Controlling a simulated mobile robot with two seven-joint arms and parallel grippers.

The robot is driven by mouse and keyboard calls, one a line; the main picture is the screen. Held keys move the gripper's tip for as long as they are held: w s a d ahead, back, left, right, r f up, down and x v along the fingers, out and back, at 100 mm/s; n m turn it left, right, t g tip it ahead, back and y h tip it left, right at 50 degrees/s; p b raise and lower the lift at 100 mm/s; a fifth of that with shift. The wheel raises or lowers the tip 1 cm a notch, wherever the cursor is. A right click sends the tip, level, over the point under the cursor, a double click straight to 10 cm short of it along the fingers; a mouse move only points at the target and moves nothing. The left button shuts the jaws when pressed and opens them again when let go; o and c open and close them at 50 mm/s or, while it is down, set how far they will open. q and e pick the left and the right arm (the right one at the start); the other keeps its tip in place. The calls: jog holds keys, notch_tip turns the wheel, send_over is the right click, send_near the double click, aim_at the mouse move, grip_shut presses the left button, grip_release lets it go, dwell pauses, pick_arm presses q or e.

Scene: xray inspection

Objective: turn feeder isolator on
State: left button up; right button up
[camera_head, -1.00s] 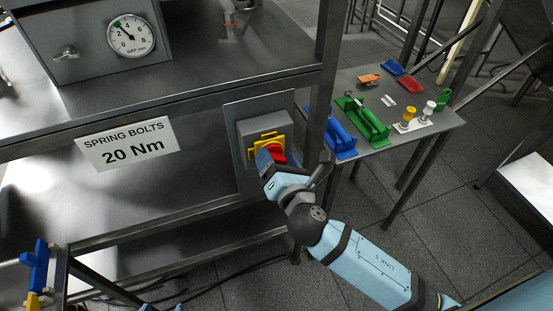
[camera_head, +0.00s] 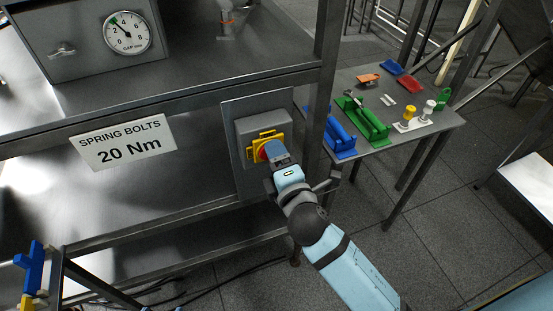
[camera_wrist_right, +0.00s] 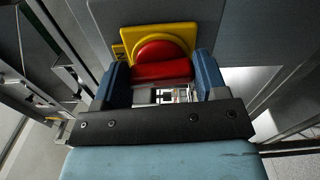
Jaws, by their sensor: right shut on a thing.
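The feeder isolator has a red rotary handle on a yellow plate (camera_head: 262,139), fixed to a grey box (camera_head: 246,128) on the bench's right-hand panel. In the right wrist view the red handle (camera_wrist_right: 160,70) lies between the two blue fingers, in front of the yellow plate (camera_wrist_right: 128,36). My right gripper (camera_head: 272,153) is shut on the red handle; it also shows in the right wrist view (camera_wrist_right: 162,80). In the head view the gripper hides most of the handle. I cannot read the handle's position marks. My left gripper is not clearly in view.
A "SPRING BOLTS 20 Nm" sign (camera_head: 122,142) and a gap gauge (camera_head: 127,33) are on the bench. A metal post (camera_head: 324,90) stands close to the right of the isolator. A side table (camera_head: 385,146) holds blue, green and red fixtures.

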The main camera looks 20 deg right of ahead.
jog(key=shift+r+m, duration=0.1)
jog(key=shift+m, duration=0.6)
pick_arm(q)
jog(key=shift+f, duration=0.1)
pick_arm(e)
jog(key=o, duration=0.9)
pick_arm(q)
jog(key=shift+s, duration=0.1)
pick_arm(e)
jog(key=shift+o, duration=0.2)
